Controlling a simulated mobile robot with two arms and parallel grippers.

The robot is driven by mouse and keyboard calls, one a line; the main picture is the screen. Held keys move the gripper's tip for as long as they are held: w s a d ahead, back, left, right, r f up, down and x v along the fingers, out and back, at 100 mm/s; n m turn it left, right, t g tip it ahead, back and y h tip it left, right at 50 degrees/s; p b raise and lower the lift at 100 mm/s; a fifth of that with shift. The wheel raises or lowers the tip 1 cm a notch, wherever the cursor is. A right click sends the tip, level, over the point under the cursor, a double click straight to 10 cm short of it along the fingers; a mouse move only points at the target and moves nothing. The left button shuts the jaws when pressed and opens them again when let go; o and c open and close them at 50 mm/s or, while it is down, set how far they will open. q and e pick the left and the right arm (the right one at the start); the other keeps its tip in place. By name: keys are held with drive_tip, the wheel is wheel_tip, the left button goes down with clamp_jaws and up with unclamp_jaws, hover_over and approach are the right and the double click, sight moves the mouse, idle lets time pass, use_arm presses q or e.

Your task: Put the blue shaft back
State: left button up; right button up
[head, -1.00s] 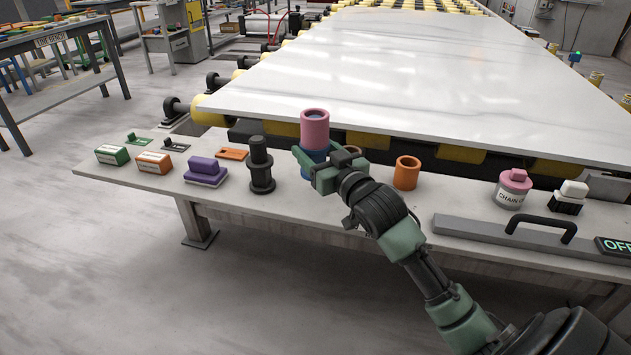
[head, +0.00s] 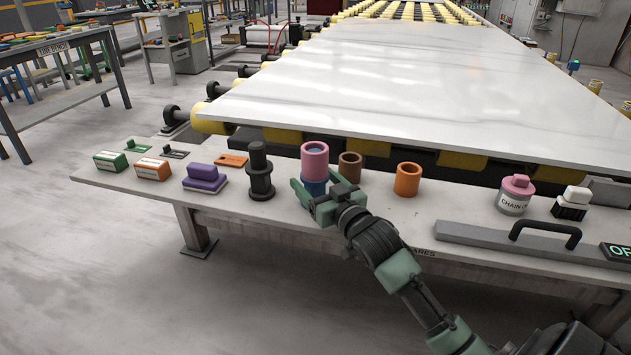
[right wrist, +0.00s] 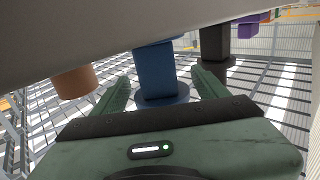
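The blue shaft (head: 315,187) stands upright on the bench, with a pink collar (head: 315,160) around its upper part. Its lower part is partly hidden by my right gripper (head: 322,188). In the right wrist view, which looks upside down, the blue shaft (right wrist: 156,72) with its round flange lies between the two fingers of my right gripper (right wrist: 158,90). The fingers are spread, with visible gaps on both sides of the shaft. The pink collar is not visible there. My left gripper is not in view.
A black spool-like shaft (head: 259,173) stands just left of the blue one. A brown ring (head: 349,167) is close on the right, with an orange ring (head: 407,180) farther right. A purple block (head: 205,179) sits left. The white slab (head: 400,85) lies behind the bench.

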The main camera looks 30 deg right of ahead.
idle(0.3)
drive_tip(key=shift+s+r, duration=0.1)
drive_tip(key=shift+s, duration=0.1)
drive_tip(key=s, duration=0.7)
drive_tip(key=s+a+p, duration=0.1)
drive_tip(key=s, duration=0.3)
drive_tip(key=shift+s, duration=0.1)
drive_tip(key=s+a+f+g, duration=0.2)
drive_tip(key=f+g, duration=0.1)
drive_tip(key=f, duration=0.6)
drive_tip(key=s+a+f+g, duration=0.2)
drive_tip(key=s+f, duration=0.1)
drive_tip(key=f, duration=0.5)
drive_tip(key=s+a+f+g, duration=0.2)
drive_tip(key=f+g, duration=0.1)
drive_tip(key=f, duration=0.6)
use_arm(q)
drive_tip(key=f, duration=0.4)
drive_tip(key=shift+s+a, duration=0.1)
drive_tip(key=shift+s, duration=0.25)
use_arm(e)
drive_tip(key=s+a+f+n+g+y, duration=0.1)
drive_tip(key=s+a+f+g, duration=0.2)
drive_tip(key=s+a+f, duration=0.2)
drive_tip(key=s+a+f+n+g, duration=0.2)
drive_tip(key=s+a+f+g, duration=0.2)
drive_tip(key=s+f, duration=0.5)
drive_tip(key=shift+s+a+f+y, duration=0.4)
drive_tip(key=shift+a+f, duration=0.3)
drive_tip(key=shift+a, duration=0.15)
